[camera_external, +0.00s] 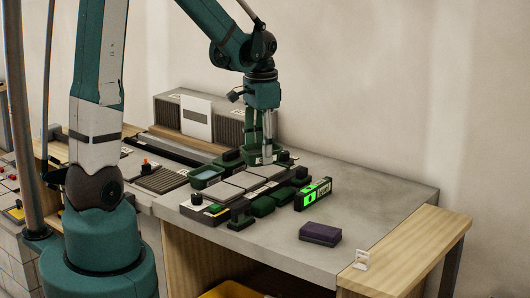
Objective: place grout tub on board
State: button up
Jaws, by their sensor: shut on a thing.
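My gripper (260,153) points straight down at the back right of the tile board. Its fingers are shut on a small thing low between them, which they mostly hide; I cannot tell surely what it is. The board is covered by several pale grey tiles (231,193) with dark green blocks along its edges. A small green open tub (207,176) with a pale blue-grey inside stands at the board's back left, apart from my gripper; I cannot tell whether it is the grout tub.
A level with a bright green display (314,194) stands right of the board. A dark purple block (320,234) lies in front of it. A grey ribbed box (229,124) stands behind. A white clip (361,260) is on the wooden edge.

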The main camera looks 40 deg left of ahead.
jog(key=w+d+m+p, duration=0.1)
jog(key=w+d+m, duration=0.1)
jog(key=d, duration=0.9)
jog(key=w+d+m+p, duration=0.1)
jog(key=w+d+m, duration=0.15)
jog(key=d, duration=0.75)
jog(key=m+p, duration=0.2)
jog(key=m, duration=0.2)
send_over(392, 242)
jog(key=f, duration=0.1)
jog(key=shift+w+f, duration=0.1)
jog(key=shift+f, duration=0.1)
jog(key=shift+f+b, duration=0.3)
jog(key=shift+f, duration=2.75)
jog(key=shift+f, duration=1.9)
jog(key=shift+f, duration=0.2)
jog(key=o, duration=1.1)
jog(key=shift+r, duration=0.1)
jog(key=shift+c, duration=0.2)
